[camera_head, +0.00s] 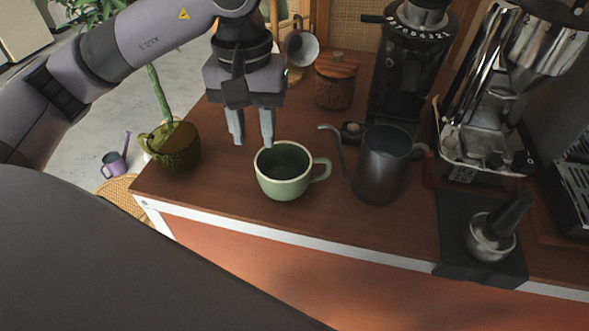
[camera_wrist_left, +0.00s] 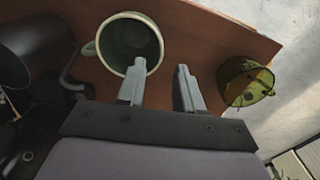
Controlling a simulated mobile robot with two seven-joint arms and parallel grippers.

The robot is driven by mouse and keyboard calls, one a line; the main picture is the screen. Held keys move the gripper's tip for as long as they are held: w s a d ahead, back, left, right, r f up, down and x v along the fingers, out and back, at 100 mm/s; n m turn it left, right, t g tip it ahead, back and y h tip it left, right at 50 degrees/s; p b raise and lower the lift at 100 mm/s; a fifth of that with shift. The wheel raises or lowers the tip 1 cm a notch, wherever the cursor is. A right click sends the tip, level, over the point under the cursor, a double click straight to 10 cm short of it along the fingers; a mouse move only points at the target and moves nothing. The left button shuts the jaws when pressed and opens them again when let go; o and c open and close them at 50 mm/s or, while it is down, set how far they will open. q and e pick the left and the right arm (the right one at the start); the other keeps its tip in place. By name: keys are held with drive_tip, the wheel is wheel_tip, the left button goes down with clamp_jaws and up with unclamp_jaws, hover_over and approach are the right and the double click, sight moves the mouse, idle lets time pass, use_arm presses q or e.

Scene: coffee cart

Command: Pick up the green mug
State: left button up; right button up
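The pale green mug (camera_head: 286,184) stands upright on the wooden cart top, near its front edge, with its handle pointing right. It looks empty inside. My left gripper (camera_head: 252,141) is open and empty, pointing down just behind and to the left of the mug in the head view. In the left wrist view the mug (camera_wrist_left: 130,45) shows beyond the fingers, and my left gripper (camera_wrist_left: 158,75) has its two fingers apart. The left finger overlaps the mug's rim in that picture; I cannot tell whether it touches. My right gripper is not in view.
A dark gooseneck kettle (camera_head: 380,165) stands close to the right of the mug. Behind are a wooden-lidded jar (camera_head: 335,82) and a black grinder (camera_head: 405,75). A tamper on a dark mat (camera_head: 455,240) sits at right.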

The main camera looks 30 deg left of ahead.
sight(258, 158)
use_arm(q)
wheel_tip(258, 158, down, 7)
drive_tip(key=shift+r+p, duration=0.15)
drive_tip(key=shift+p, duration=0.45)
clamp_jaws()
